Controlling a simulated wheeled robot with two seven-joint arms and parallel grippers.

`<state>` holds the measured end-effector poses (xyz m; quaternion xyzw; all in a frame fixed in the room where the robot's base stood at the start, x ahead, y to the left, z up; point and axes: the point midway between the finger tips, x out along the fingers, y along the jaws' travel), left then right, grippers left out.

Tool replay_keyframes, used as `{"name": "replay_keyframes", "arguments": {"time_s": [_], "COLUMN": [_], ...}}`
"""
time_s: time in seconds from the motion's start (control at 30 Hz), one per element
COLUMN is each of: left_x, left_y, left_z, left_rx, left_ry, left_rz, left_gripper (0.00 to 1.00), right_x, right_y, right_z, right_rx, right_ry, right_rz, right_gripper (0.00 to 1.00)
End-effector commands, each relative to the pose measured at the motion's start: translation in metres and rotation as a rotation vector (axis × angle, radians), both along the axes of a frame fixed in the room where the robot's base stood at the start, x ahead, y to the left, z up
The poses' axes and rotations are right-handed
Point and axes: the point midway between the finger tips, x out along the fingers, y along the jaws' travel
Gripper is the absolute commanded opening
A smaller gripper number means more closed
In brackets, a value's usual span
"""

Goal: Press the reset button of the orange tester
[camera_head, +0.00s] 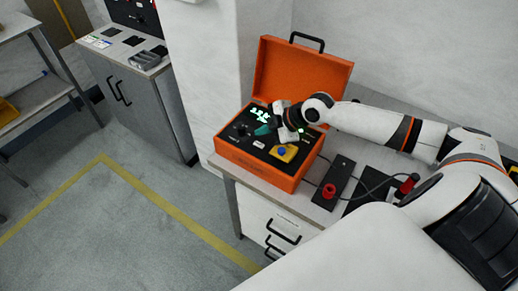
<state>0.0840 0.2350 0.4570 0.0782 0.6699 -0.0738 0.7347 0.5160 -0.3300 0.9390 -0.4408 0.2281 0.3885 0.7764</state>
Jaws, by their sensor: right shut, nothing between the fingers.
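The orange tester (257,168) is an open case with its lid (300,70) raised, standing on the grey bench. Its black panel bears a lit green display (260,113), a black knob (240,130) and a blue button (282,151) on a yellow plate (290,155). I cannot read which control is the reset button. My right gripper (284,135) is shut and empty, pointing down over the panel, just behind the blue button. Whether it touches the panel is unclear. It hides part of the panel. My left gripper is out of view.
A black box with a red knob (328,190) and a cable lies right of the tester, with a red-and-black item (407,185) further right. The raised lid stands behind my gripper. A grey cabinet (140,95) stands at the left. The floor between is clear.

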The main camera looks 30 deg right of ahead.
Motion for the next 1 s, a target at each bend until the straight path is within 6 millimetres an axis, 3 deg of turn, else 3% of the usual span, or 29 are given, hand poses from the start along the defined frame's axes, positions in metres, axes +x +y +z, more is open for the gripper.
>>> {"name": "replay_keyframes", "arguments": {"time_s": [0.03,0.2,1.0], "left_x": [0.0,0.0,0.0], "left_y": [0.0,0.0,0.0], "left_z": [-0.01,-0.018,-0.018], "left_rx": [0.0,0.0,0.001], "left_ry": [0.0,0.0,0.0], "left_rz": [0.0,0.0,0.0], "left_gripper": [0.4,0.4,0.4], "right_x": [0.0,0.0,0.0], "right_y": [0.0,-0.001,0.0], "right_z": [-0.013,-0.025,-0.026], "right_rx": [0.001,0.0,0.0], "right_ry": [0.0,-0.001,0.0], "right_rz": [-0.001,-0.001,0.0], "right_gripper": [0.0,0.0,0.0]}}
